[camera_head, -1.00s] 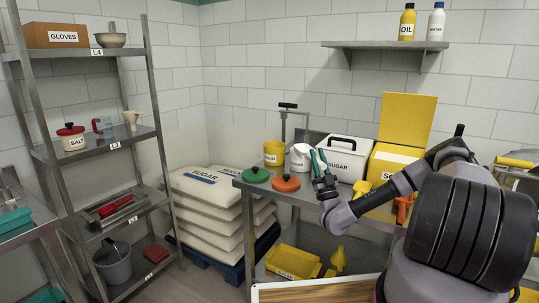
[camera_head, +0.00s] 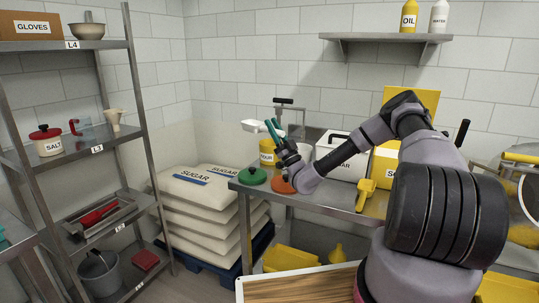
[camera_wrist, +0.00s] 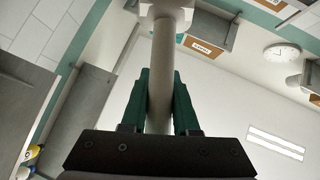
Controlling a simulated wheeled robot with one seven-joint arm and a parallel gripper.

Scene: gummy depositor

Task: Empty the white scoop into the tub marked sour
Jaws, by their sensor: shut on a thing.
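The white scoop (camera_head: 256,126) is up in the air in the head view, just above and left of the yellow tub marked sour (camera_head: 266,146). My gripper (camera_head: 273,130) has green fingers and is shut on the scoop's handle. In the wrist view the pale handle (camera_wrist: 163,70) runs between the green fingers of my gripper (camera_wrist: 160,95), with part of the scoop's head at the top edge. The scoop looks roughly level; its contents cannot be seen. The sour tub stands open on the steel table, partly hidden by my gripper.
A green lid (camera_head: 252,176) and an orange lid (camera_head: 281,185) lie at the table's front left. Sugar sacks (camera_head: 190,205) are stacked left of the table.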

